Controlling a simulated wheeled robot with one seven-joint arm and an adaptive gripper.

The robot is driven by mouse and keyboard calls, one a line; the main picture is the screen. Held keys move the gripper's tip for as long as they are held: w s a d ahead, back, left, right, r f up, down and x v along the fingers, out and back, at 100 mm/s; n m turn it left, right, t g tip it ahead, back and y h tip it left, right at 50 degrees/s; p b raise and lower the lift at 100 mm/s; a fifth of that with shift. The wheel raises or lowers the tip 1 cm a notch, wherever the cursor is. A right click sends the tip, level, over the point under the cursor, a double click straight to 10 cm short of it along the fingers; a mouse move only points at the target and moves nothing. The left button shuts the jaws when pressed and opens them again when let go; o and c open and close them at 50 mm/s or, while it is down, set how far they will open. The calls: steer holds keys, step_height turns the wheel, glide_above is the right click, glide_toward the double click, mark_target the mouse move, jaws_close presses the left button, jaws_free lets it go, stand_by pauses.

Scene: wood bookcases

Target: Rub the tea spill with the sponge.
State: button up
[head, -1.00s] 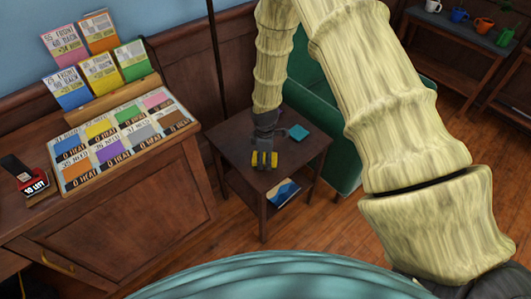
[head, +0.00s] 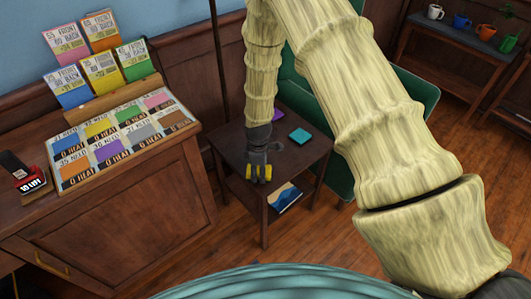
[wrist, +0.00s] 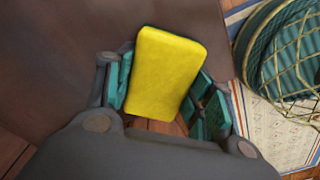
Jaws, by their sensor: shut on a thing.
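My gripper (head: 259,173) is shut on a yellow sponge (wrist: 166,72). In the wrist view the sponge sits between the teal finger pads. In the head view the gripper points down at the near left part of a small dark wood side table (head: 300,160), with yellow sponge ends showing at both sides of it. In the wrist view floorboards show just below the sponge, so it is near the table's edge. I cannot tell whether it touches the top. I cannot make out a tea spill in either view; the gripper and arm hide part of the tabletop.
A teal square (head: 300,135) and a purple item (head: 278,115) lie on the side table; a book (head: 286,197) is on its lower shelf. A green armchair (head: 345,150) stands behind right. A wooden counter (head: 110,220) with colored cards is left.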

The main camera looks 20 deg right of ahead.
mark_target(268, 165)
steer(key=d, duration=0.3)
steer(key=shift+w+d, duration=0.3)
steer(key=shift+w, duration=0.1)
steer(key=r+p, duration=0.3)
steer(key=r, duration=0.2)
steer(key=shift+a, duration=0.2)
steer(key=shift+r+p, duration=1.3)
steer(key=shift+r, duration=0.25)
steer(key=shift+d+f+b, duration=0.1)
steer(key=shift+f+b, duration=0.25)
steer(key=shift+b, duration=1.25)
